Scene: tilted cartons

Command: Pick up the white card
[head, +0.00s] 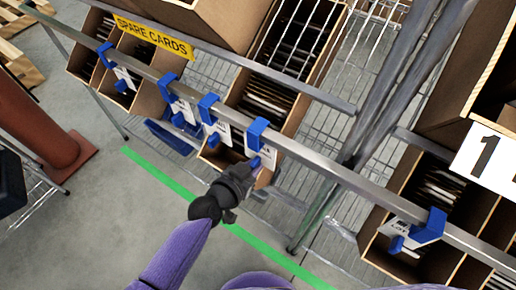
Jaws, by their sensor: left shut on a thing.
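A white card (268,155) hangs at the blue holder (256,134) on the metal rail, in the middle of the head view. My left gripper (250,168) reaches up to this card from below and is shut on its lower left part. The fingertips partly hide the card, and I cannot tell whether it is clear of the holder. My right gripper is not in view.
More white cards hang in blue holders along the rail, such as one to the left (219,130). Another hangs at the far right (402,233). Tilted cartons (280,95) stand behind the rail (320,166). A yellow "SPARE CARDS" sign (153,37) is at upper left.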

